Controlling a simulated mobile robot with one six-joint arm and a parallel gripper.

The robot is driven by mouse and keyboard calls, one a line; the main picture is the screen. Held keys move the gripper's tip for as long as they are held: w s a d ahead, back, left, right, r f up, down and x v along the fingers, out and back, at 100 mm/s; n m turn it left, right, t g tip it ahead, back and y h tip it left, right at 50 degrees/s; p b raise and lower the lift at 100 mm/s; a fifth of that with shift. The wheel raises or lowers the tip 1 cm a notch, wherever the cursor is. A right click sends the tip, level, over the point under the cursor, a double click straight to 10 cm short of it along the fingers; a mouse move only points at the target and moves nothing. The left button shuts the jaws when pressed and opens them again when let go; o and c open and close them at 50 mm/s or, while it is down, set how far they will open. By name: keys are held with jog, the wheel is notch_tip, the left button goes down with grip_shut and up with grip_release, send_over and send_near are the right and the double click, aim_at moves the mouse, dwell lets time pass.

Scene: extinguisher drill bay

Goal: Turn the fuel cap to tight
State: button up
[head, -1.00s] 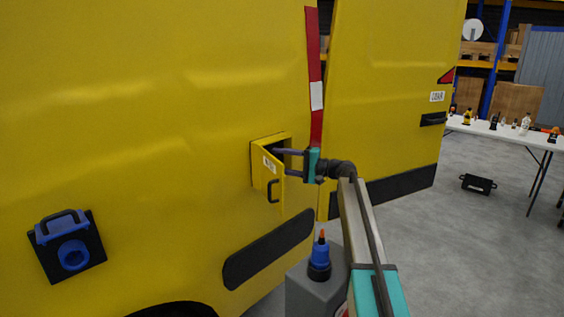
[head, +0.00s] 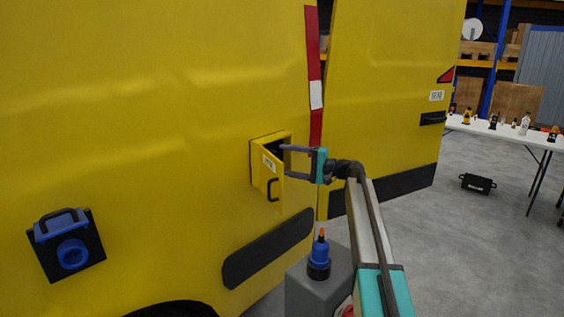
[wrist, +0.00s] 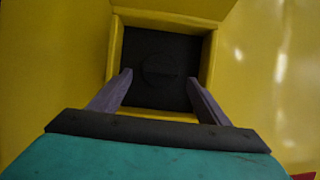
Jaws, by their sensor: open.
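The fuel cap (wrist: 163,70) is a dark round disc in the dark recess behind the small yellow fuel flap. In the wrist view it is dim and hard to make out against the recess. In the head view the flap (head: 267,170) stands open and hides the cap. My gripper (head: 284,161) is open and empty, its fingers pointing into the recess opening. In the wrist view my gripper (wrist: 158,82) has its two purple fingers on either side below the cap, with a gap between them and no contact visible.
The yellow van body (head: 150,120) fills the left and middle. A blue socket unit (head: 68,245) is on its side at lower left. A blue bottle (head: 319,256) stands on a grey box below my arm. A white table (head: 510,132) with several bottles is at right.

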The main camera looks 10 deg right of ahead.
jog(key=b+v, duration=0.1)
jog(key=v, duration=1)
jog(key=shift+w, duration=0.1)
